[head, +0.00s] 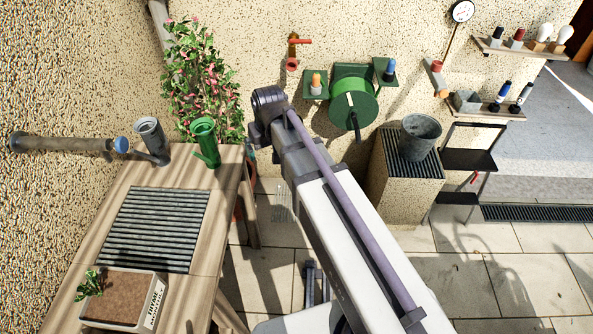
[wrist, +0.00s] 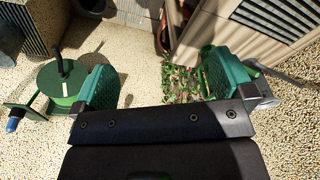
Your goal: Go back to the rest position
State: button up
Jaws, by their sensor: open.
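My gripper (wrist: 163,88) shows in the wrist view as a dark bar with a green-padded finger at each side. The fingers are wide apart and nothing is between them. Leaves and pink flowers of the climbing plant (wrist: 183,82) show behind the gap, at a distance. In the head view my arm rises through the middle, in front of the speckled wall; I cannot make out the gripper's fingers there.
A wooden table (head: 228,180) at left holds a green watering can (head: 205,142), a grey can (head: 150,138) and a planter (head: 122,300). A green hose reel (head: 352,103) is on the wall. A bucket (head: 420,138) stands on a pedestal at right. Paving (head: 470,270) at lower right is clear.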

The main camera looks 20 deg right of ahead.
jog(key=s+d+m+g, duration=0.1)
jog(key=s+d, duration=0.2)
jog(key=s, duration=0.4)
jog(key=s+d+m+g, duration=0.1)
jog(key=s+d, duration=0.2)
jog(key=s, duration=0.4)
notch_tip(320, 180, down, 8)
jog(key=b, duration=0.8)
jog(key=shift+w, duration=0.25)
